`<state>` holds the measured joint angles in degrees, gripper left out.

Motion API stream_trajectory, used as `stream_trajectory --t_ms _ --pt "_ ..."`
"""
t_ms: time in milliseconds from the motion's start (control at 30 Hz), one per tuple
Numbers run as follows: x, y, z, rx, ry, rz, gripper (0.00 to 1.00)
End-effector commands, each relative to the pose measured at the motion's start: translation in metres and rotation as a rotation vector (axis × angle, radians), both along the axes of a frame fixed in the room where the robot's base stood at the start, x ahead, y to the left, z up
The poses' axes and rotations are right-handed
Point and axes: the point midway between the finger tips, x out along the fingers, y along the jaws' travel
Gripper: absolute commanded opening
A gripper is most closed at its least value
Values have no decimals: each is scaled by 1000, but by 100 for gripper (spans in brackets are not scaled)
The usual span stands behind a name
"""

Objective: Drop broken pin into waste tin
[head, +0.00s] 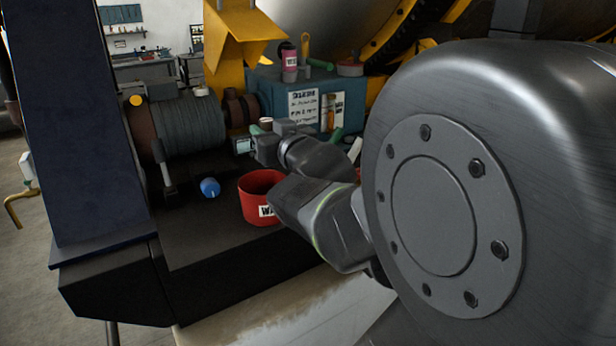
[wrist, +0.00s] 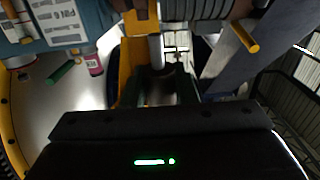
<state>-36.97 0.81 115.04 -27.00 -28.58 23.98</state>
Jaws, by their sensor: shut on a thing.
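The red waste tin (head: 251,208) stands on the dark bench top in the head view, with a white label partly covered by my arm. My gripper (head: 262,146) is beyond and a little above the tin's rim, not clearly over its opening. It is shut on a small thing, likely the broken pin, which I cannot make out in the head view. The inside of the tin is mostly hidden.
A blue cylinder (head: 210,187) lies left of the tin. A blue box (head: 268,92) with notices and a pink-labelled bottle (head: 289,62) is at the back. The bench front is clear.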

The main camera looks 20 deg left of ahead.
Motion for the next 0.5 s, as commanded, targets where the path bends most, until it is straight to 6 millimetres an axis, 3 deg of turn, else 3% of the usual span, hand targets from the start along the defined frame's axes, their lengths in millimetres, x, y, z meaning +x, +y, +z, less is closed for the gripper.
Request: stream_trajectory --t_ms 300,500 --pt "0 0 -41 -1 1 0 3" --pt "0 0 -55 -2 1 0 3"
